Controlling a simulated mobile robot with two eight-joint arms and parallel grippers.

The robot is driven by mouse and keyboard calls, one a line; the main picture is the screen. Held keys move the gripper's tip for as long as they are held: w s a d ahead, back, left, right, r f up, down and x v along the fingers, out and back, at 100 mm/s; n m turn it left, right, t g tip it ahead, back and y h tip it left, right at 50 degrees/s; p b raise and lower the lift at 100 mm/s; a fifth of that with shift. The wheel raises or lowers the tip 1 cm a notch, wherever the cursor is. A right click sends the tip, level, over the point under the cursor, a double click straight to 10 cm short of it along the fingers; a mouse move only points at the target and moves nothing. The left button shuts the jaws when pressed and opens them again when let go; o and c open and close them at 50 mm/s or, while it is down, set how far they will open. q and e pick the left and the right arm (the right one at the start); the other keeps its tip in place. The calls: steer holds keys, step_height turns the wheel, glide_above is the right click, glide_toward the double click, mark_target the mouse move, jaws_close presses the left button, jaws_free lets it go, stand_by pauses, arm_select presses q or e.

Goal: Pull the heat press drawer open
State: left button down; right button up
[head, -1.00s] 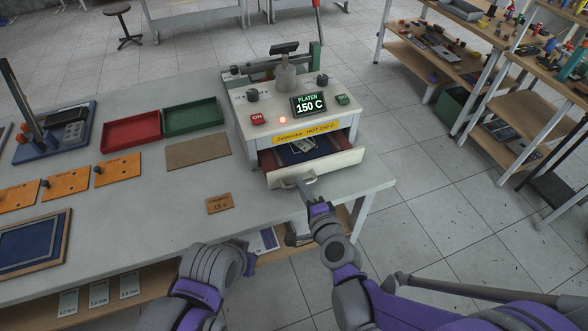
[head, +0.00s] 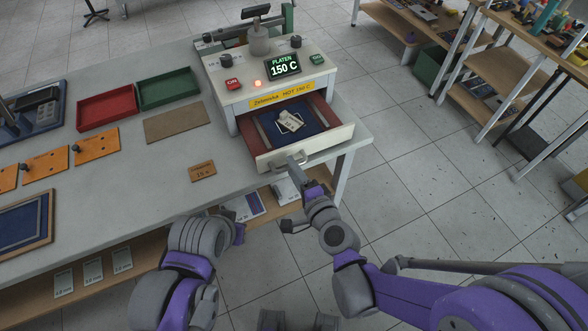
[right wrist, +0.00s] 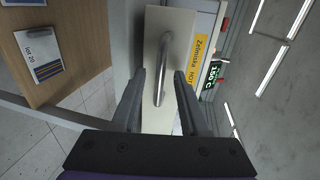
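The heat press (head: 265,75) stands on the bench with a green "PLATEN 150 C" display. Its drawer (head: 325,143) is pulled out, showing red sides, a blue mat inside and small white pieces on the mat. The drawer's metal handle (head: 290,164) is on its pale front; it also shows in the right wrist view (right wrist: 161,70). My right gripper (head: 299,160) is at the handle. In the right wrist view its fingers stand apart on either side of the handle, with visible gaps. My left arm is folded at the bottom; its fingers cannot be made out.
Red (head: 106,108) and green (head: 168,89) trays, a brown board (head: 177,122) and a small sign (head: 202,172) lie on the bench left of the press. Shelves with parts (head: 500,75) stand at the right. The floor between is clear.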

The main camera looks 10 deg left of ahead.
steer(key=p+v, duration=0.1)
steer(key=v, duration=0.9)
steer(key=shift+s+d, duration=0.2)
steer(key=shift+s, duration=0.1)
steer(key=shift+r, duration=0.1)
steer(key=s+d+f+n+g+h, duration=0.1)
steer(key=s+d+n+g+h, duration=0.2)
steer(key=d, duration=0.6)
steer(key=s+d+f+n+g+h, duration=0.1)
steer(key=s+d+n+g+h, duration=0.2)
steer(key=d+n, duration=0.5)
steer(key=d+g+h, duration=0.1)
steer(key=h, duration=0.1)
steer(key=shift+s+d+f+h, duration=0.25)
steer(key=shift+d+f+h, duration=0.1)
steer(key=shift+h, duration=0.05)
